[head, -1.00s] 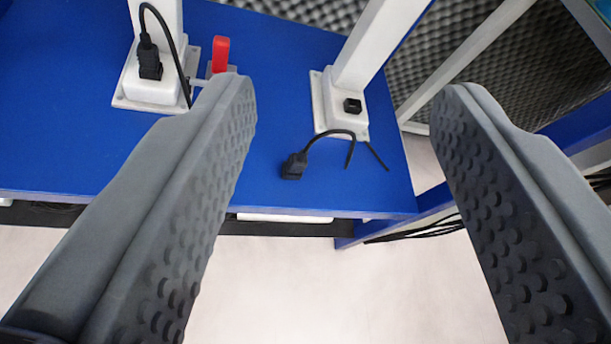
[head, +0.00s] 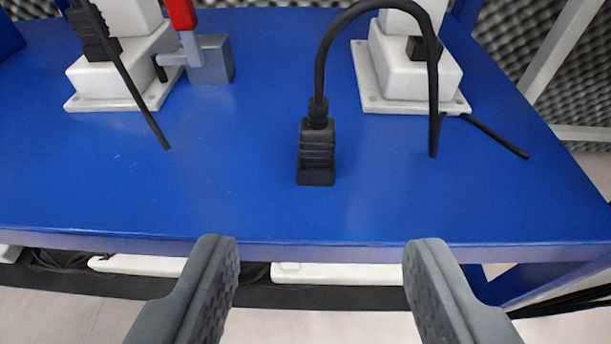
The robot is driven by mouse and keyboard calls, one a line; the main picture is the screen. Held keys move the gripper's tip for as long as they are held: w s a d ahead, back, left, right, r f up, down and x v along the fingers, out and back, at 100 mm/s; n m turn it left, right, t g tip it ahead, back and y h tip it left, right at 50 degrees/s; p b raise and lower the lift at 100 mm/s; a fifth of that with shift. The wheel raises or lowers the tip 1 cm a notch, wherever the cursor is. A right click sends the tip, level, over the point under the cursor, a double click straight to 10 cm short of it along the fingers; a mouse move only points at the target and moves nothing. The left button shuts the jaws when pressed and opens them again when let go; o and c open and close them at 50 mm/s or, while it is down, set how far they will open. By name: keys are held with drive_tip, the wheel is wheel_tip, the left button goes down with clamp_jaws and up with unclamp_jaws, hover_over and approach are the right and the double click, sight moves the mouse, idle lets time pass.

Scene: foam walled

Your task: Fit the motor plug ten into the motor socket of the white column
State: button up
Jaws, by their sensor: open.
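A black motor plug (head: 317,155) with a curved black cable lies on the blue table, its cable arching back and to the right. The white column (head: 412,65) stands on a white base plate behind it to the right. The black motor socket (head: 418,47) is on the front of the column's base, partly crossed by the cable. My gripper (head: 321,245) is open and empty. Its two fingers are at the table's front edge, one to each side of the plug and nearer to me, not touching it.
Another white column base (head: 125,65) with a black plug and cable stands at the back left. Beside it is a grey metal block with a red handle (head: 182,13). The blue table (head: 230,190) is clear around the plug. Grey foam lines the back.

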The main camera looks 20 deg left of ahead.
sight(318, 137)
drive_tip(key=x, duration=1.7)
drive_tip(key=shift+w+a+f, duration=0.15)
drive_tip(key=shift+w, duration=0.1)
drive_tip(key=c, duration=1.1)
